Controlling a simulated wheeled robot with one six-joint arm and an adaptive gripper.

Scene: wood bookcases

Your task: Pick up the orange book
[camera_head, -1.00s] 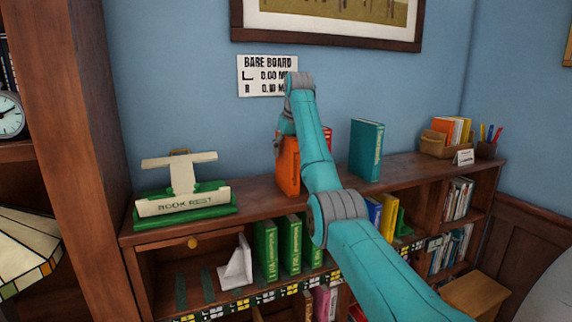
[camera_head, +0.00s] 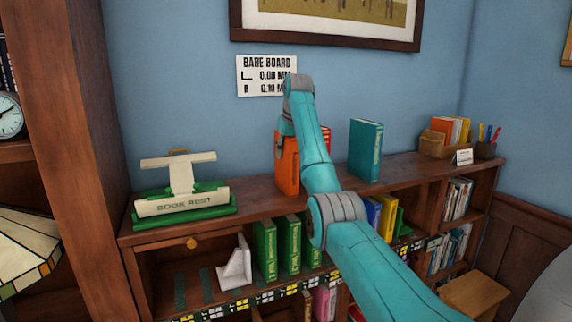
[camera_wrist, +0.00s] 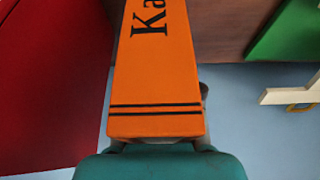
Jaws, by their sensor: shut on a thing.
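The orange book (camera_head: 287,168) stands upright on top of the bookcase, partly hidden behind my teal arm. In the wrist view, the orange book (camera_wrist: 158,75) fills the middle, with black lettering and two black lines across its spine. My gripper (camera_head: 285,135) is at the upper part of the book in the head view. It is shut on the book, with a bit of grey finger along the book's side in the wrist view. Most of the fingers are hidden. I cannot tell whether the book's base touches the shelf top.
A red book (camera_wrist: 50,80) is close beside the orange one. A teal book (camera_head: 366,150) stands farther right. A green and cream book rest (camera_head: 185,205) is at left, with bare shelf top between. A box of books (camera_head: 440,148) is at the far right.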

